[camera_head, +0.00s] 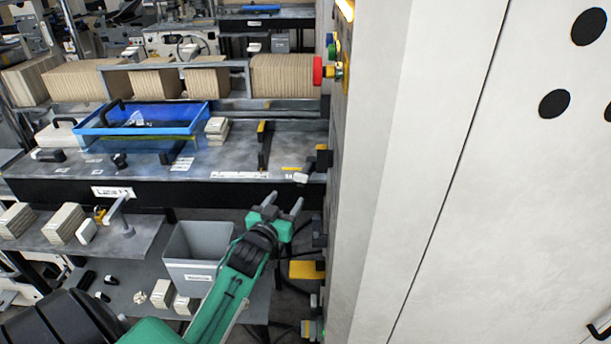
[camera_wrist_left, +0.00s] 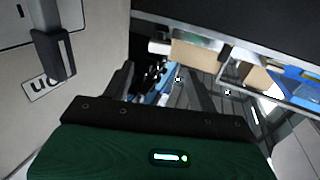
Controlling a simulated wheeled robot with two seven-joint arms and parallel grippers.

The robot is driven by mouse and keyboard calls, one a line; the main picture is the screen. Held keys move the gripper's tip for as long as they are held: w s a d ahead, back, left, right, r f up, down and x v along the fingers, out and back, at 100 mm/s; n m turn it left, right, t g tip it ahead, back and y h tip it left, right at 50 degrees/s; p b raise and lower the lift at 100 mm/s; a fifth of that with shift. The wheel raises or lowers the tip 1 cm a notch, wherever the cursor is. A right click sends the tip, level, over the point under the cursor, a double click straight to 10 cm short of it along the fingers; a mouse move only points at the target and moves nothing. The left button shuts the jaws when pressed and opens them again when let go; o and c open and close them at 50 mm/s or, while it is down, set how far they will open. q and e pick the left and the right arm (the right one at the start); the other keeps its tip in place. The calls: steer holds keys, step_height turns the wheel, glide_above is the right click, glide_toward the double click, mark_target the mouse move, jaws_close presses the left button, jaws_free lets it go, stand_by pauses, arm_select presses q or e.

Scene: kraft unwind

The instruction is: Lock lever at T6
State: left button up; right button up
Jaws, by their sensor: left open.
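My left gripper (camera_head: 284,203) is open and empty, with its green arm reaching up from the bottom of the head view. It is in front of the long dark bench, close to the side of the pale cabinet. In the left wrist view my left gripper (camera_wrist_left: 163,88) also shows open, with nothing between its fingers. A dark lever-like handle (camera_wrist_left: 52,52) stands on a pale panel at the left there, beside a partly hidden label; the gripper is apart from it. A small dark fitting with a pale tip (camera_head: 301,177) is just above the fingertips in the head view. No T6 mark is readable.
The pale cabinet (camera_head: 450,130) fills the right side, with a red button (camera_head: 317,70) and a yellow block (camera_head: 306,269) on its edge. A blue tray (camera_head: 150,118) sits on the bench. A grey bin (camera_head: 196,250) stands below, left of my arm.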

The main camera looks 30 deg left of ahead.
mark_target(299, 180)
arm_select(q)
steer(key=p+x, duration=0.3)
steer(key=x, duration=0.8)
steer(key=shift+w, duration=0.2)
steer(key=shift+c, duration=0.2)
jaws_close()
steer(key=shift+a, duration=0.1)
